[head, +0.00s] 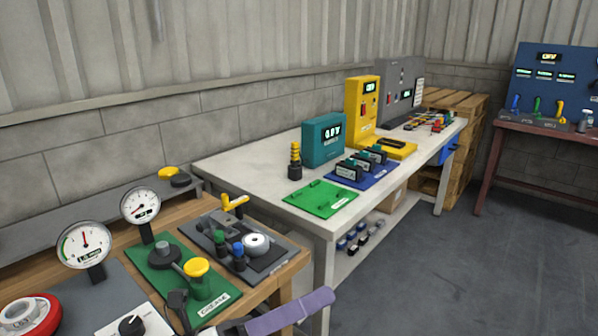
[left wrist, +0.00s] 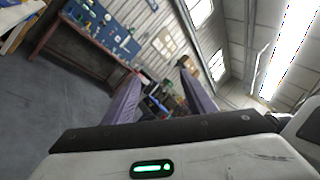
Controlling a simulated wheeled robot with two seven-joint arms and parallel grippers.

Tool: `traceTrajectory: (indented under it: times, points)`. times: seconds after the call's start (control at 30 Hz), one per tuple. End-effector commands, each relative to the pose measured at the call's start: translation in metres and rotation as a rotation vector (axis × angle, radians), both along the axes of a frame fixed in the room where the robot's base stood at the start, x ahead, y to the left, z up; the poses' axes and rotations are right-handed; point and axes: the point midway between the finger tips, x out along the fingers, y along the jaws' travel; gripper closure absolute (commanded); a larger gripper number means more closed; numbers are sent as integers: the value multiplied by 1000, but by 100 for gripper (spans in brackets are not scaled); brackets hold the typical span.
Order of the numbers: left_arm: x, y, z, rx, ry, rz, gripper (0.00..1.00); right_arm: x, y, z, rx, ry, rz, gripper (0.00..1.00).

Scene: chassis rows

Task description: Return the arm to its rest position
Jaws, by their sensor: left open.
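My left gripper (head: 292,311) shows at the bottom edge of the head view, in front of the near bench; only part of its purple fingers is visible there. In the left wrist view the two purple fingers of the gripper (left wrist: 160,85) stand wide apart with nothing between them. It is open and empty, and touches nothing that I can see. The rest of my left arm is out of the head view. My right gripper is not in view.
The wooden bench (head: 290,276) at lower left holds gauges, a green mat (head: 160,277) and a grey tray (head: 268,268). A white table (head: 234,169) with meters stands behind it. A blue panel (head: 548,75) is at far right. The floor (head: 440,270) at right is clear.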

Motion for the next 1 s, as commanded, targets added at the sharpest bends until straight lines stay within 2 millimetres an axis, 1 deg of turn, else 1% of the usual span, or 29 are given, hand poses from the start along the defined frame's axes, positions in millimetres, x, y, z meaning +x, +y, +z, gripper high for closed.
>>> traceTrajectory:
  times: [0.03, 0.07, 0.1, 0.17, 0.2, 0.27, 0.3, 0.37, 0.4, 0.47, 0.5, 0.57, 0.6, 0.7, 0.8, 0.9, 1.0]
  points:
    - [9, 11, -12, -114, 200, 69, 49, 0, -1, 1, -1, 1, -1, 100]
    - [16, 20, -21, -182, 320, 113, 49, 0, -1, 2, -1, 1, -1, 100]
    - [24, 33, -36, -274, 482, 171, 49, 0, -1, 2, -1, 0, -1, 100]
    - [32, 56, -68, -412, 726, 260, 49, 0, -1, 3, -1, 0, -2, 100]
    - [32, 72, -93, -506, 888, 319, 49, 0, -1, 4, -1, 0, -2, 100]
    - [27, 94, -134, -640, 1115, 407, 49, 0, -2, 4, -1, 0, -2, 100]
    - [19, 107, -161, -721, 1248, 462, 49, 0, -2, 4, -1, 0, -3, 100]
    - [2, 125, -200, -839, 1435, 543, 49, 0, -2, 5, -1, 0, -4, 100]
    - [-13, 134, -225, -915, 1550, 595, 49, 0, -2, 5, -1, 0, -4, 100]
    - [-38, 147, -259, -1020, 1706, 673, 49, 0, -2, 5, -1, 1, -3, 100]
    - [-56, 153, -279, -1084, 1797, 722, 49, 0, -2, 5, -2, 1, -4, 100]
    - [-82, 160, -303, -1171, 1914, 787, 49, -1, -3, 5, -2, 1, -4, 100]
    - [-98, 164, -317, -1221, 1979, 829, 49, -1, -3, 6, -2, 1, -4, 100]
    - [-130, 170, -340, -1316, 2096, 904, 49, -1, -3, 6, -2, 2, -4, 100]
    - [-148, 172, -351, -1368, 2158, 947, 49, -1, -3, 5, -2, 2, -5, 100]
    - [-154, 173, -354, -1387, 2178, 961, 49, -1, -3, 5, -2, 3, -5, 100]
    - [-154, 173, -355, -1386, 2179, 961, 49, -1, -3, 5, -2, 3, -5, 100]
